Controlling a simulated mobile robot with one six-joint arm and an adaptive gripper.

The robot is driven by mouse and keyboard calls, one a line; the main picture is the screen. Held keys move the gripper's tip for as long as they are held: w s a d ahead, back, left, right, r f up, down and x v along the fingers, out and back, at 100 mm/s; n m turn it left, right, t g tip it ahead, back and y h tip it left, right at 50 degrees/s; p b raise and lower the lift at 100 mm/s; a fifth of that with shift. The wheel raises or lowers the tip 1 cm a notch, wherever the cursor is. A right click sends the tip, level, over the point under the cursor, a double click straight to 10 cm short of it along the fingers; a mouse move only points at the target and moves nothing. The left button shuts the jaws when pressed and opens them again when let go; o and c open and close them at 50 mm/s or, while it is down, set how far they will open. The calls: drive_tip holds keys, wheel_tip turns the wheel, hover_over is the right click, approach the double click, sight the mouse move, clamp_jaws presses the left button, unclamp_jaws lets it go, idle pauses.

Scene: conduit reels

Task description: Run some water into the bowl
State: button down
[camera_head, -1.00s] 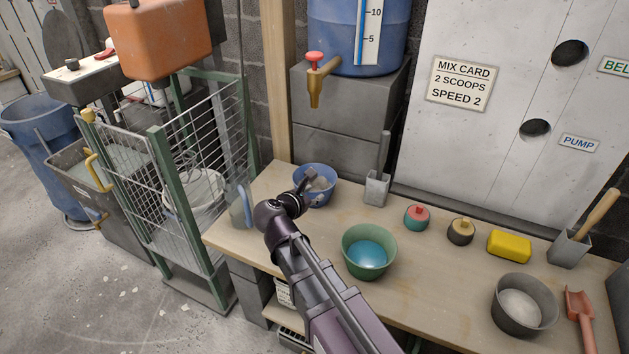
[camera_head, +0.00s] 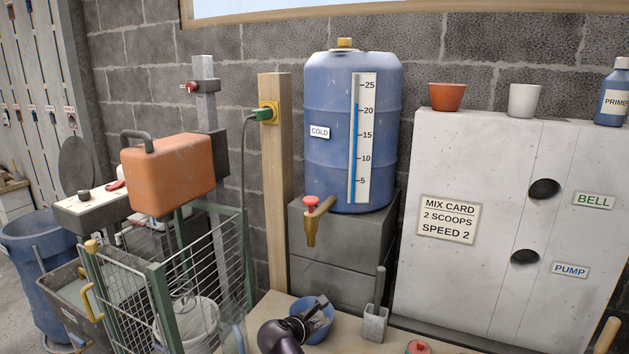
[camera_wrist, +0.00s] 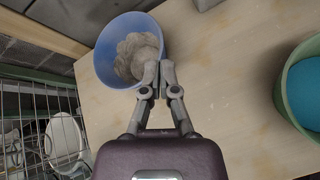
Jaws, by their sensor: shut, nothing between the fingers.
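A blue bowl (camera_head: 325,331) with lumpy grey-beige material in it stands at the bench's back left. It also shows in the wrist view (camera_wrist: 101,63). A brass tap (camera_head: 312,236) with a red knob (camera_head: 310,201) comes off the blue water barrel (camera_head: 331,115), above the bowl. No stream shows from its spout. The barrel's gauge (camera_head: 361,135) reads near 20. My gripper (camera_wrist: 159,66) is shut and empty, its fingertips over the bowl's near rim; I cannot tell whether they touch it. In the head view my gripper (camera_head: 312,321) partly covers the bowl.
A green bowl (camera_wrist: 286,98) with blue contents stands right of my gripper. A grey scoop (camera_head: 375,322) stands right of the blue bowl. A wire-sided green frame (camera_head: 152,290) is left of the bench. Grey blocks (camera_head: 335,280) carry the barrel. A white panel (camera_head: 480,285) backs the right side.

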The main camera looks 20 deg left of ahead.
drive_tip(key=w+d+r+m+g+y+p, duration=0.1)
drive_tip(key=w+r+m+g+y+p, duration=0.2)
drive_tip(key=r+p, duration=1.1)
drive_tip(key=w+d+r+m+g+y+p, duration=0.1)
drive_tip(key=w+r+m+g+y+p, duration=0.2)
drive_tip(key=r+p, duration=1.2)
drive_tip(key=w+d+r+m+g+y+p, duration=0.1)
drive_tip(key=w+r+m+g+y+p, duration=0.3)
drive_tip(key=r+p, duration=1)
drive_tip(key=m+y+p, duration=0.1)
drive_tip(key=m+p, duration=0.1)
drive_tip(key=shift+r+g+p, duration=0.3)
drive_tip(key=shift+g+p, duration=0.1)
drive_tip(key=shift+a+f, duration=0.1)
drive_tip(key=b, duration=0.8)
hover_over(314, 199)
wheel_tip(314, 199, down, 7)
drive_tip(key=shift+w+f, duration=0.1)
drive_tip(key=shift+w, duration=0.05)
drive_tip(key=shift+f+b, duration=1.55)
drive_tip(key=shift+f, duration=0.3)
drive_tip(key=shift+f, duration=0.1)
drive_tip(key=shift+f+b, duration=0.9)
drive_tip(key=shift+b, duration=0.15)
